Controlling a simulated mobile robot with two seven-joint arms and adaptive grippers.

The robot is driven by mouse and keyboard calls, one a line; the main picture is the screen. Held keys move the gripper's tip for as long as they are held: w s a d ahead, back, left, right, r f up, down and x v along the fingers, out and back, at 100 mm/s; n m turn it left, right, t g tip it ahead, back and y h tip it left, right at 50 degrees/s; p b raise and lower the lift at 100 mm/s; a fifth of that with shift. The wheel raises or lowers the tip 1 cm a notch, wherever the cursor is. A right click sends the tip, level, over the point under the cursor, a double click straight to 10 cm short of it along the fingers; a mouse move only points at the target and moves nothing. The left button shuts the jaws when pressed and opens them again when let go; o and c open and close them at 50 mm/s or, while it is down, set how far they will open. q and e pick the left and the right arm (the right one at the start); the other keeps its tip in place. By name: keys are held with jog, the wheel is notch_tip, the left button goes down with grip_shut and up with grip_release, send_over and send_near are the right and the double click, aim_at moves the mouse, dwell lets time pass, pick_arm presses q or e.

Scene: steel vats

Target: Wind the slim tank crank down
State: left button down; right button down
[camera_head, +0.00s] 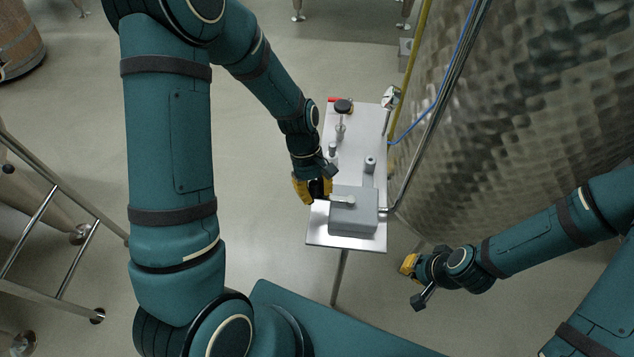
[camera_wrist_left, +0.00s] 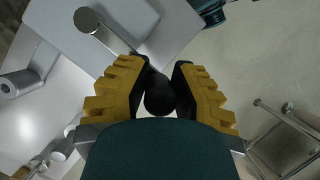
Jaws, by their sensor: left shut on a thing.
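The crank sits on a grey box (camera_head: 355,220) on a small steel table. Its pale arm (camera_head: 342,201) points left over the box, and the arm also shows in the left wrist view (camera_wrist_left: 104,32). My left gripper (camera_head: 315,189) is shut on the crank's black knob (camera_wrist_left: 159,95) at the box's left edge. The yellow fingers flank the knob. The large dimpled steel tank (camera_head: 520,110) stands at the right. My right gripper (camera_head: 412,280) is below and right of the table, away from the crank; its finger opening is unclear.
The steel table (camera_head: 318,230) also carries a black-topped fitting (camera_head: 343,107), a red-handled part and short posts (camera_head: 370,164). A steel pipe (camera_head: 425,150) rises from the box beside the tank. A railed metal stand (camera_head: 75,205) is at the left. Floor between is clear.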

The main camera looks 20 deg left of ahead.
pick_arm(q)
jog(key=shift+s+d+n+h, duration=0.15)
jog(key=shift+s+n, duration=0.25)
jog(key=shift+n, duration=0.05)
jog(key=shift+s+d+n+h, duration=0.1)
jog(key=shift+s+n+h, duration=0.05)
jog(key=shift+s+n, duration=0.25)
jog(key=shift+f, duration=0.1)
jog(key=c, duration=0.8)
grip_release()
jog(key=shift+o, duration=0.2)
jog(key=shift+t, duration=0.3)
jog(key=shift+w, duration=0.15)
jog(key=shift+w+r, duration=0.1)
jog(key=shift+r, duration=0.3)
jog(key=v, duration=1.1)
jog(key=shift+a+r, duration=0.1)
jog(key=shift+r, duration=0.05)
